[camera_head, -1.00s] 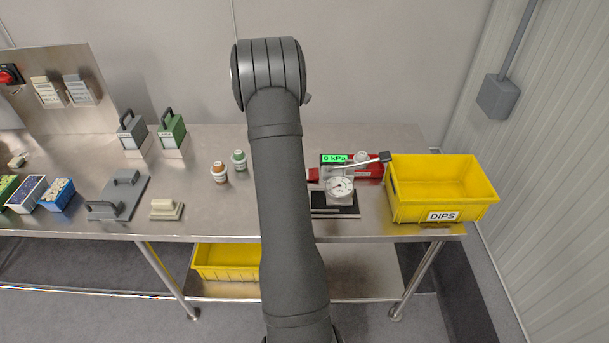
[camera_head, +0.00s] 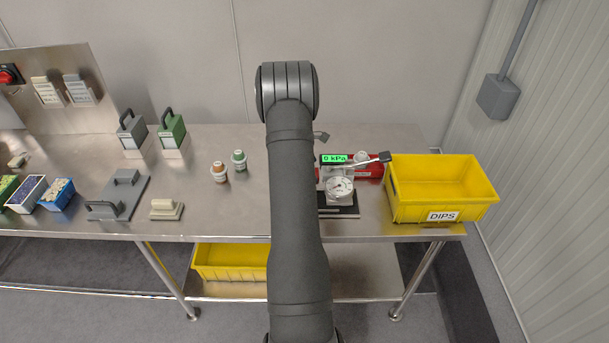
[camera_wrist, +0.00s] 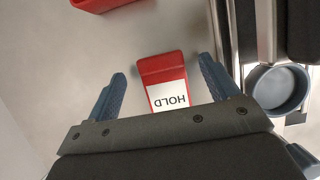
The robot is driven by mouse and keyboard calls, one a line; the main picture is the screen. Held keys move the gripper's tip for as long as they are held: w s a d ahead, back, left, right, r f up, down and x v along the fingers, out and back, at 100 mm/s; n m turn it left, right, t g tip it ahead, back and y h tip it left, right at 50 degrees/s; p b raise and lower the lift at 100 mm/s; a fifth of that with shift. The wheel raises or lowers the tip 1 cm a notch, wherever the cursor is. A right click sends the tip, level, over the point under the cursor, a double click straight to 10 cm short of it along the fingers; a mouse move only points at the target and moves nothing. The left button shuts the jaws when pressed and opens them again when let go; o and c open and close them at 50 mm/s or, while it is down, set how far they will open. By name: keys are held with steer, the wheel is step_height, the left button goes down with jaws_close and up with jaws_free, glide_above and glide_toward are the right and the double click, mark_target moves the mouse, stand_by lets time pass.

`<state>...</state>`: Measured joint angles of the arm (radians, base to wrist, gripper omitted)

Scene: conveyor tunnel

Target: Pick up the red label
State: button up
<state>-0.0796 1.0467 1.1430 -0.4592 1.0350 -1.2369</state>
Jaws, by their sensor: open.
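The red label (camera_wrist: 162,80) shows in the wrist view as a red piece with a white face reading HOLD, upside down in the picture. It lies on the pale metal bench top. My gripper (camera_wrist: 163,77) is open, with one blue finger on each side of the label and a visible gap to both. Its near edge is hidden behind the gripper body. I cannot tell the height of the fingers above the bench. In the head view my arm hides the gripper, and I cannot make out the label for sure.
A gauge device (camera_head: 340,186) stands close on the right; its round cup (camera_wrist: 280,90) is near the right finger. A red container (camera_head: 370,172) is behind it. A yellow DIPS bin (camera_head: 440,190) is farther right. Two small jars (camera_head: 219,171) stand left of the arm.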

steer(key=shift+x, duration=0.9)
steer(key=c, duration=1.1)
steer(key=shift+o, duration=0.2)
steer(key=shift+r, duration=0.2)
step_height(320, 180, up, 18)
steer(key=shift+f, duration=0.1)
steer(key=o, duration=0.3)
steer(key=c, duration=0.7)
